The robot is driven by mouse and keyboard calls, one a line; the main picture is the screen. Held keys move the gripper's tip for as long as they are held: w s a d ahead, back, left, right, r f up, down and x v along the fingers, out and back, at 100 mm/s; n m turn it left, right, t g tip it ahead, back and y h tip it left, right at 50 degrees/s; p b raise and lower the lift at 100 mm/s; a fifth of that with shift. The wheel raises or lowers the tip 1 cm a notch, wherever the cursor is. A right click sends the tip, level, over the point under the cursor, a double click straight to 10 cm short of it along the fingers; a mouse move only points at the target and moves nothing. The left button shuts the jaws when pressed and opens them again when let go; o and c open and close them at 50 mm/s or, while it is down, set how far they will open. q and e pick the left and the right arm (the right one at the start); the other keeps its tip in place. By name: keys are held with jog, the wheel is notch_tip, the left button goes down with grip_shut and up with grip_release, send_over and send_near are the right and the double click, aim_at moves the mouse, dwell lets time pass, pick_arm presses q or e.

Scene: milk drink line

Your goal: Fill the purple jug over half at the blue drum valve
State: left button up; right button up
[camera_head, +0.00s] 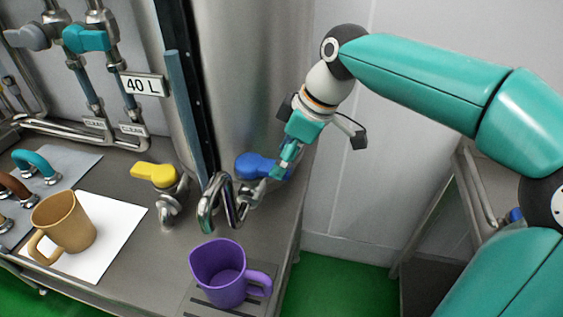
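The purple jug (222,272) stands upright on a slotted drip plate (190,303) at the counter's front edge, handle to the right. Its inside looks purple, with no liquid that I can make out. The blue drum valve handle (255,166) sits low on the steel drum (250,70), above and behind the jug. A curved metal spout (208,205) hangs close behind the jug's rim. My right gripper (288,160) is at the right end of the blue handle, touching or very near it; its finger gap is hidden. My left gripper is out of view.
A yellow valve handle (155,174) is left of the blue one. A tan mug (65,222) stands on a white sheet (115,236) at left. Teal and brown handles (36,163) are at far left. A "40 L" sign (143,84) is on the pipes. Green floor lies beyond the counter.

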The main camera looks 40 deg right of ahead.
jog(key=shift+x, duration=1.05)
grip_shut()
jog(key=shift+d, duration=0.2)
jog(key=shift+a, duration=0.2)
jog(key=shift+w, duration=0.1)
